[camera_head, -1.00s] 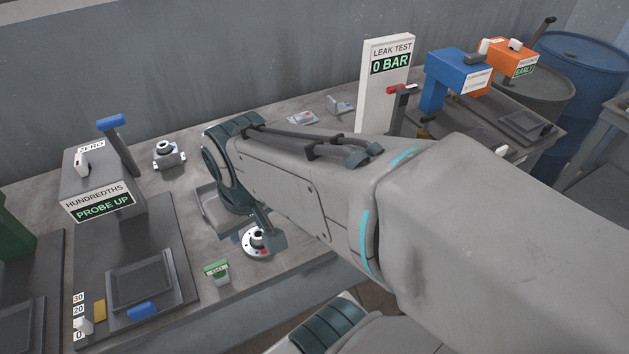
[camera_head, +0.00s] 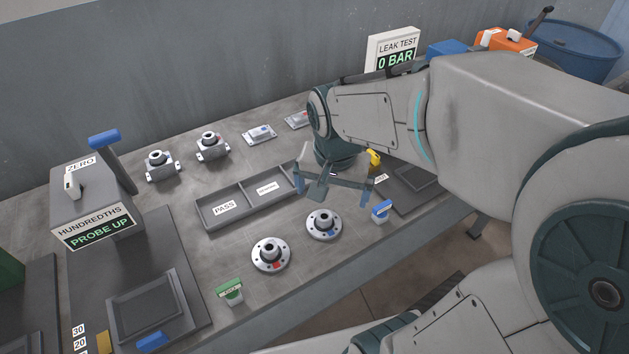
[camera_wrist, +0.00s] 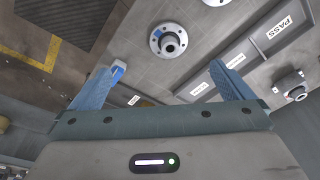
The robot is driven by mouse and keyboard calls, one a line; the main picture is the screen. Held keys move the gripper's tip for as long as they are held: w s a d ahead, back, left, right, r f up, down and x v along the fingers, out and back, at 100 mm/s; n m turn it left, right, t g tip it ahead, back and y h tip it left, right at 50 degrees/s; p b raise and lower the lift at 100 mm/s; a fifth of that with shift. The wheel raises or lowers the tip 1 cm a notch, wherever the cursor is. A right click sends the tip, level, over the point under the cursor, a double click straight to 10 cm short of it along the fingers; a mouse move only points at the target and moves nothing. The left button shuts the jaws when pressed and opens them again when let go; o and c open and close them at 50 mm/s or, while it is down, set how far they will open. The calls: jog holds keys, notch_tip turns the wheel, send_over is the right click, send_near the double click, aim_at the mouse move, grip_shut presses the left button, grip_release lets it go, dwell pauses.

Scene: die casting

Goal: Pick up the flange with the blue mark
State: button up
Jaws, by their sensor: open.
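The flange with the blue mark (camera_head: 323,224) is a round grey metal disc with a raised hub, lying flat on the bench. It also shows in the wrist view (camera_wrist: 168,42), ahead of the fingers and between their lines. A similar flange with a red mark (camera_head: 270,254) lies to its left, nearer the bench front. My gripper (camera_head: 336,197) is open and empty, above the bench just behind and slightly right of the blue-marked flange, apart from it. In the wrist view its blue fingers (camera_wrist: 165,68) are spread wide with nothing between them.
A grey divided tray (camera_head: 206,222) with a PASS label lies behind the flanges. A green-topped box (camera_head: 229,291) and a blue-topped box (camera_head: 381,211) stand near the front edge. Castings (camera_head: 212,147) sit behind; the probe gauge (camera_head: 95,205) stands left.

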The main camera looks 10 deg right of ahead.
aim_at(324, 216)
jog(key=w+a+f+m, duration=0.1)
jog(key=w+f+m, duration=0.4)
jog(key=w, duration=0.1)
jog(key=shift+g+h, duration=0.3)
jog(key=shift+h, duration=0.2)
jog(key=f, duration=0.4)
jog(key=d+f, duration=0.1)
jog(key=f, duration=0.3)
jog(key=w+f, duration=0.1)
jog(key=f, duration=0.4)
jog(key=shift+d+b, duration=0.3)
jog(key=shift+d, duration=0.1)
jog(key=shift+r, duration=0.1)
jog(key=c, duration=1.2)
